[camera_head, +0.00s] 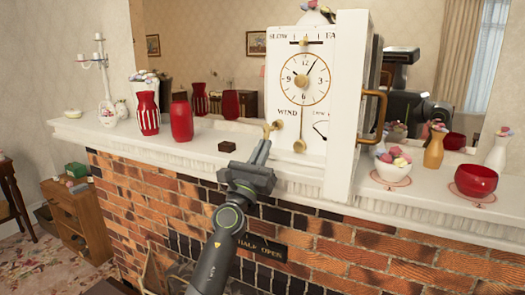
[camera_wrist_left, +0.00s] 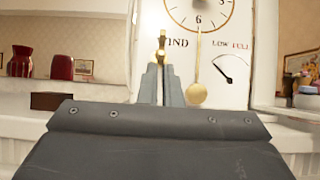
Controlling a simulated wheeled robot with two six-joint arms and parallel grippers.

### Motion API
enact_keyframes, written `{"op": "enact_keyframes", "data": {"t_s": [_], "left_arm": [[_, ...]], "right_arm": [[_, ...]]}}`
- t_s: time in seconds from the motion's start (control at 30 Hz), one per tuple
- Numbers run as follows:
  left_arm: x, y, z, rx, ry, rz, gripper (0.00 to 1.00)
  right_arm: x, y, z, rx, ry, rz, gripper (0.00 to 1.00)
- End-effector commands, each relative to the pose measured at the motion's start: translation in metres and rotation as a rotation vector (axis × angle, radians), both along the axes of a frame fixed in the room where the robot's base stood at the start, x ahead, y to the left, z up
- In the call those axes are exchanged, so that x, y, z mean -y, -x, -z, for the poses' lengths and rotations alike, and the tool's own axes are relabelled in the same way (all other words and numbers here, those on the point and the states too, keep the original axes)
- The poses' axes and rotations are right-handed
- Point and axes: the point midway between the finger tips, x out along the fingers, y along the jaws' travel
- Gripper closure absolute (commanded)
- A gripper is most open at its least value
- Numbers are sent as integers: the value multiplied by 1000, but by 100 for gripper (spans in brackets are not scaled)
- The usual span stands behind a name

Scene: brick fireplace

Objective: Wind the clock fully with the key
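The white clock (camera_head: 302,98) stands upright on the mantel, with a round dial, a pendulum and a small gauge marked with a needle. Its face also shows in the left wrist view (camera_wrist_left: 215,50). A brass key (camera_head: 270,129) is at the lower left of the face, by the word WIND. My left gripper (camera_head: 262,148) is in front of the clock, its fingers close together around the key's lower part (camera_wrist_left: 161,62). Whether the key sits in the winding hole I cannot tell. My right gripper is not in view.
The white mantel (camera_head: 330,188) carries a red vase (camera_head: 181,121), a striped vase (camera_head: 148,113) and a small dark box (camera_head: 227,147) left of the clock. Right of it are a white bowl (camera_head: 392,170), a yellow vase (camera_head: 434,150) and a red bowl (camera_head: 476,181). A mirror is behind.

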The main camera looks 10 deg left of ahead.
Motion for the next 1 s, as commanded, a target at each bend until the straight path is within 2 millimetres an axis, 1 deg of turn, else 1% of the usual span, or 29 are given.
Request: {"op": "enact_keyframes", "data": {"t_s": [0.47,1.0], "left_arm": [[0,0,0,0,-1,-1,100],[3,-9,1,0,-1,0,100]], "right_arm": [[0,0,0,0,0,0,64],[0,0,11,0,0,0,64]]}}
